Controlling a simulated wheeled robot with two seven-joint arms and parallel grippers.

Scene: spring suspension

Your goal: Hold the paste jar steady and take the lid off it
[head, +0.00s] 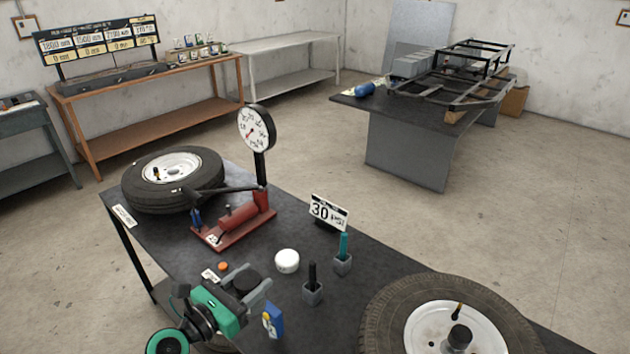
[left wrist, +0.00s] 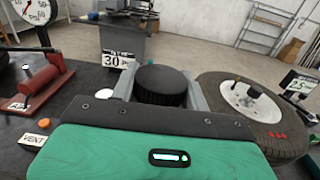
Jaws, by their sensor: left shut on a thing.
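My left gripper (head: 256,281) is shut on a round black ribbed piece, which I take to be the paste jar's lid (head: 246,283). In the left wrist view the black lid (left wrist: 162,84) sits between the two grey fingers of the gripper (left wrist: 160,92), its flat top level. The jar body below it is hidden by the gripper, so I cannot tell if lid and jar are joined. My right gripper is in neither view.
A red pump (head: 238,220) and a tyre (head: 172,178) are behind; another tyre (head: 380,315) lies right.

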